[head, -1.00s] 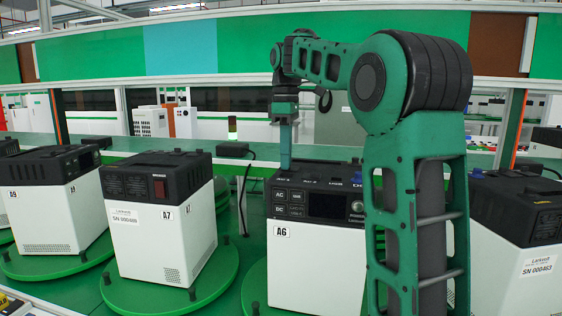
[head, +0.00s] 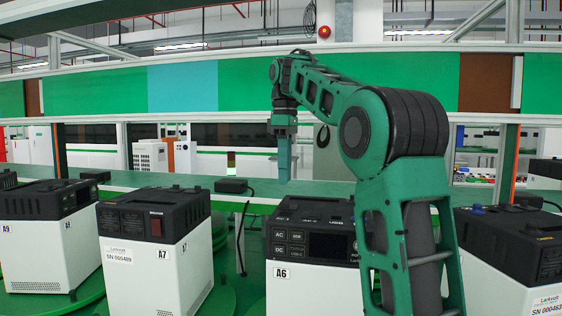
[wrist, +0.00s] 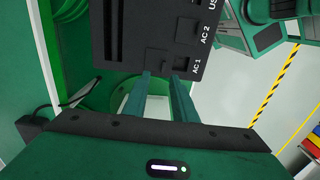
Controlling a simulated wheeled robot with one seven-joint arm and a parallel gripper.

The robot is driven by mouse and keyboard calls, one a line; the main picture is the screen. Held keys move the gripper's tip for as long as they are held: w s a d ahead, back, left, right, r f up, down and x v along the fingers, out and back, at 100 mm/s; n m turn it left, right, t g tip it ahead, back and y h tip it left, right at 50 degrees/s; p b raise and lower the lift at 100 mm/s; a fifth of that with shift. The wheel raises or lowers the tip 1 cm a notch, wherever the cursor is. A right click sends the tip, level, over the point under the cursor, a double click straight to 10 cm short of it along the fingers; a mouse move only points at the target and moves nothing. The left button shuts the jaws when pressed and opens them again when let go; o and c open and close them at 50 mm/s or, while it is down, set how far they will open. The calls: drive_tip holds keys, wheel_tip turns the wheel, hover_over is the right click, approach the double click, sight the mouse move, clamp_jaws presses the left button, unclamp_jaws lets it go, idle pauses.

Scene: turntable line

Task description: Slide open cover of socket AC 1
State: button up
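The power unit labelled A6 (head: 300,285) is a white box with a black top. In the wrist view its black panel (wrist: 130,45) shows the printed labels AC 1, AC 2 and part of USB. My gripper (head: 284,180) points down above the back of the unit. In the wrist view my gripper (wrist: 161,82) shows two green fingers apart with nothing between them, their tips by the panel edge near AC 1.
Unit A7 (head: 150,255) and unit A9 (head: 40,255) stand to the left, and another unit (head: 525,245) to the right. A black adapter (head: 233,185) with a cable lies on the green ledge behind. A dangling cable hangs left of A6.

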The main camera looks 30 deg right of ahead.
drive_tip(key=shift+r, duration=2.15)
drive_tip(key=shift+a, duration=0.1)
